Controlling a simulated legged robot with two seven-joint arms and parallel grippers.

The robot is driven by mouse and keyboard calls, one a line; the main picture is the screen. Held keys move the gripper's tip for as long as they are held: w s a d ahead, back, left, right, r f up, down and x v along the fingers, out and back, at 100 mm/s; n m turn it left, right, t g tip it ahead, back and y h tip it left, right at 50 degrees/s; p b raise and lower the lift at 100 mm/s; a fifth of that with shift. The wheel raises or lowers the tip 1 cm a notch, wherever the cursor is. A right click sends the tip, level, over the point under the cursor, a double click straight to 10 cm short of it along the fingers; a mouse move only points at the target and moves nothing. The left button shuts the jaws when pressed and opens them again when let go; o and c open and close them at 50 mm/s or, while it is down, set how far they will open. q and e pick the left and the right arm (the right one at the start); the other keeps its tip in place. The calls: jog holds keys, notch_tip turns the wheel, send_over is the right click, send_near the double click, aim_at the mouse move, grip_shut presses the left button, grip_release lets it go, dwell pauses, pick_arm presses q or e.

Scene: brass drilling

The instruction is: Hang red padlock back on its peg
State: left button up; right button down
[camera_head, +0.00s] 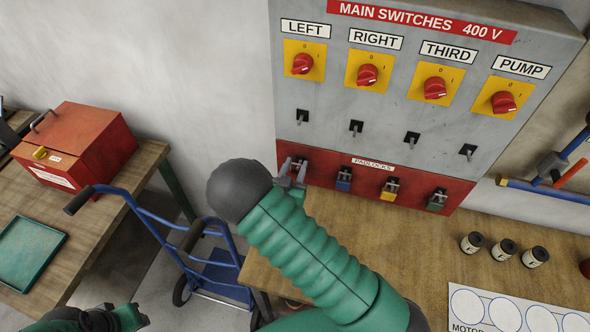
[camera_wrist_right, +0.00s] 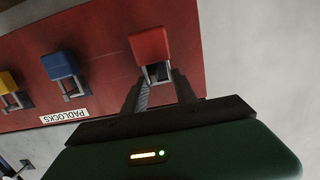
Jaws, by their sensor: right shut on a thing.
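The red padlock (camera_wrist_right: 150,45) is at the red padlock strip in the right wrist view, its shackle between my right gripper's fingers (camera_wrist_right: 158,80). In the head view my right gripper (camera_head: 291,175) is at the left end of the strip, under the LEFT switch, and mostly hides the red padlock (camera_head: 301,162). The gripper is shut on the padlock. Whether the shackle sits around its peg cannot be told. My left gripper (camera_head: 112,318) shows partly at the bottom left of the head view; its jaws are unclear.
Blue (camera_head: 343,179), yellow (camera_head: 389,189) and green (camera_head: 437,200) padlocks hang along the strip. Below the grey switch panel (camera_head: 330,80), the wooden bench (camera_head: 385,250) carries several small pots. A blue hand truck (camera_head: 150,228) and red toolbox (camera_head: 85,145) stand at the left.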

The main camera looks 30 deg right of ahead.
jog(key=shift+w+d+f, duration=0.1)
jog(key=shift+w+d, duration=0.05)
jog(key=shift+d, duration=0.05)
jog(key=shift+w+d+f, duration=0.1)
jog(key=shift+d+f, duration=0.05)
jog(key=shift+d, duration=0.3)
jog(key=shift+s+d, duration=0.1)
jog(key=shift+s, duration=0.15)
jog(key=c, duration=1.2)
grip_release()
jog(key=shift+o, duration=1.2)
pick_arm(q)
jog(key=shift+w+d, duration=0.25)
jog(key=shift+d, duration=0.15)
pick_arm(e)
jog(key=shift+o, duration=0.4)
jog(key=shift+w+a, duration=0.15)
jog(key=shift+a, duration=0.2)
pick_arm(q)
jog(key=shift+s, duration=0.15)
pick_arm(e)
jog(key=shift+d, duration=0.1)
